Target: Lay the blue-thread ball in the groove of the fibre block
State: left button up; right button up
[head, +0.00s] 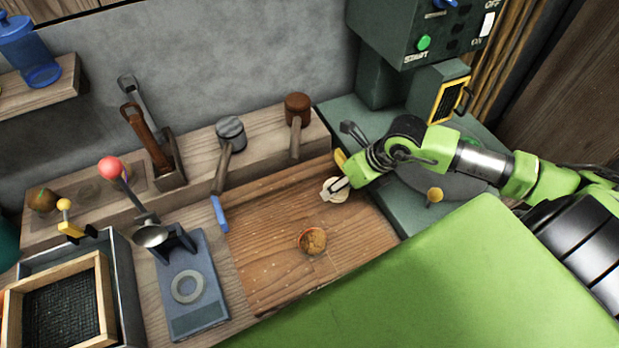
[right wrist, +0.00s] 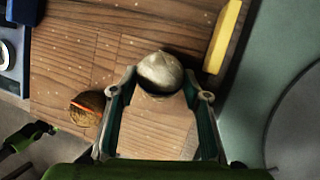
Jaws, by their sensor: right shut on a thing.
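My right gripper (head: 336,188) is over the far right part of the wooden board. In the right wrist view its two fingers (right wrist: 160,97) are shut on a pale, rounded thing (right wrist: 159,70). Another brownish ball (head: 42,200) rests on the back ledge at the left. A dark and green part (right wrist: 28,137), perhaps my left gripper, shows small at the lower left of the wrist view.
The wooden board (head: 270,275) is mostly clear. A grey-blue device with a ring (head: 187,284) and a framed mesh tray (head: 60,300) stand left. Mallets (head: 231,133) lie on the back ledge. A yellow bar (right wrist: 223,36) lies beside the green machine (head: 385,75).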

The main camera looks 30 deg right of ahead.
jog(key=w+a, duration=0.1)
jog(key=w, duration=0.1)
jog(key=w+a, duration=0.3)
jog(key=w, duration=0.1)
jog(key=shift+w+a, duration=0.15)
jog(key=shift+w, duration=0.25)
jog(key=shift+w+a+f, duration=0.1)
jog(key=shift+w+a, duration=0.15)
jog(key=shift+w, duration=0.05)
jog(key=shift+f, duration=0.3)
jog(key=shift+s+d+r, duration=0.1)
jog(key=shift+s+d, duration=0.05)
jog(key=shift+f+b, duration=0.4)
jog(key=shift+b, duration=0.15)
jog(key=o, duration=1.1)
jog(key=shift+r, duration=0.1)
jog(key=shift+o, duration=0.2)
